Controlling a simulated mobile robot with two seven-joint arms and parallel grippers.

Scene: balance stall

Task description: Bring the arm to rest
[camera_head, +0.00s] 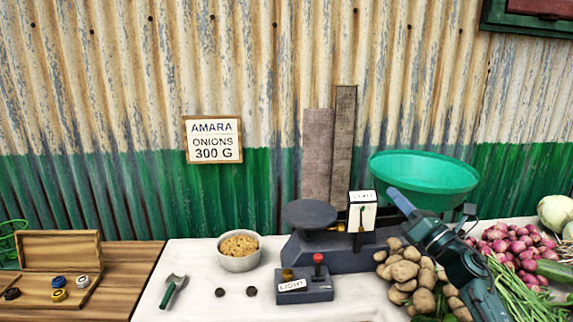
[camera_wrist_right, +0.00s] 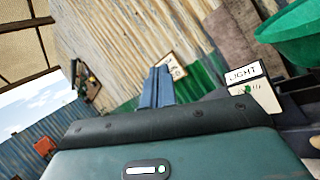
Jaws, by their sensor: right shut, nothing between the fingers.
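My right gripper (camera_head: 398,200) comes in from the lower right, raised in front of the balance beside the green pan (camera_head: 424,172). Its blue fingers are closed together and empty; they also show in the right wrist view (camera_wrist_right: 157,88). The balance (camera_head: 335,252) has a dark flat plate (camera_head: 311,213) on its left, with nothing on it. The green pan on its right looks empty from here. A white indicator box (camera_head: 362,214) labelled LIGHT, with a green pointer, stands between them; it also shows in the wrist view (camera_wrist_right: 255,88). My left gripper is not in view.
A dark block (camera_head: 303,291) with a red knob and a LIGHT label stands before the balance. A bowl (camera_head: 239,262), scoop (camera_head: 173,289) and wooden box (camera_head: 60,252) are left. The sign (camera_head: 212,139) reads AMARA ONIONS 300 G.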

